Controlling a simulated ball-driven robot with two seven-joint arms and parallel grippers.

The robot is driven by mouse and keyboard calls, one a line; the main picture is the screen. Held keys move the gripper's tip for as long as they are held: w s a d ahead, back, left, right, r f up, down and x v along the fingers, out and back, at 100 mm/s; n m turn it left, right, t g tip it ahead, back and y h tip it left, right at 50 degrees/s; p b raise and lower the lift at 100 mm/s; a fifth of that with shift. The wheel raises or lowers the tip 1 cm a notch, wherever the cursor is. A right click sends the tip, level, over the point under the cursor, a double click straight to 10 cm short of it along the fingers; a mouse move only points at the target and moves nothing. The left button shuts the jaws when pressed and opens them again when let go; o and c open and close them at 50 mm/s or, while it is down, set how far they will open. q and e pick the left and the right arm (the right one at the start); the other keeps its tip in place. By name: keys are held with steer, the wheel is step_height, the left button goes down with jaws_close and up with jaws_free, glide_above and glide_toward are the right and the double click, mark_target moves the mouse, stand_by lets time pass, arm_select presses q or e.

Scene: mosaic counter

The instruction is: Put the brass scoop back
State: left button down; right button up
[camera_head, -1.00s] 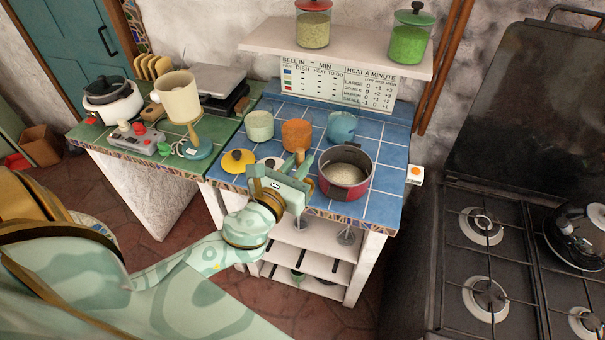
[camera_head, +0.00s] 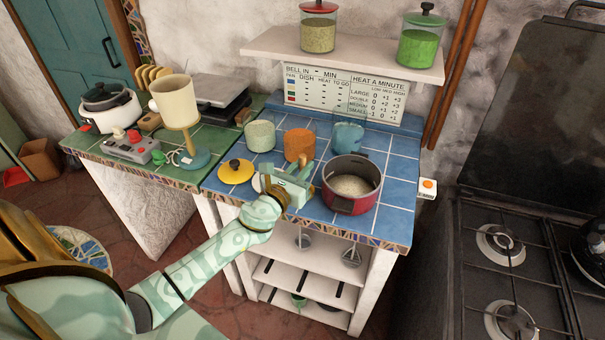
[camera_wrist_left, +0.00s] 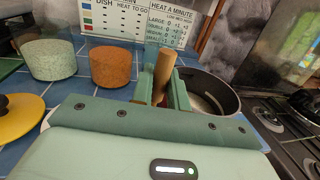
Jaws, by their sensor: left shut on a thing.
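My left gripper (camera_head: 303,172) is over the front of the blue-tiled counter, just left of the red pot. It is shut on an upright wooden handle, which shows between its fingers in the left wrist view (camera_wrist_left: 164,72). I take this to be the brass scoop's handle; the brass part is hidden. The red pot (camera_head: 343,205) holds pale grain. Behind the gripper stand glass jars with pale green (camera_head: 260,136), orange (camera_head: 298,146) and blue (camera_head: 348,136) contents. My right gripper is not in view.
A yellow lid (camera_head: 235,173) with a black knob lies left of the gripper. A wall shelf (camera_head: 345,54) with two jars hangs above. A stove (camera_head: 480,215) stands right. A lamp-like stand (camera_head: 195,158) and grey control box (camera_head: 130,148) are on the green counter. Blue tiles right of the pot are clear.

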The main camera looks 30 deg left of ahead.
arm_select(q)
steer(key=shift+r, duration=0.15)
steer(key=shift+f, duration=0.25)
steer(key=c, duration=1.4)
jaws_free()
steer(key=shift+o, duration=0.2)
steer(key=shift+r, duration=0.1)
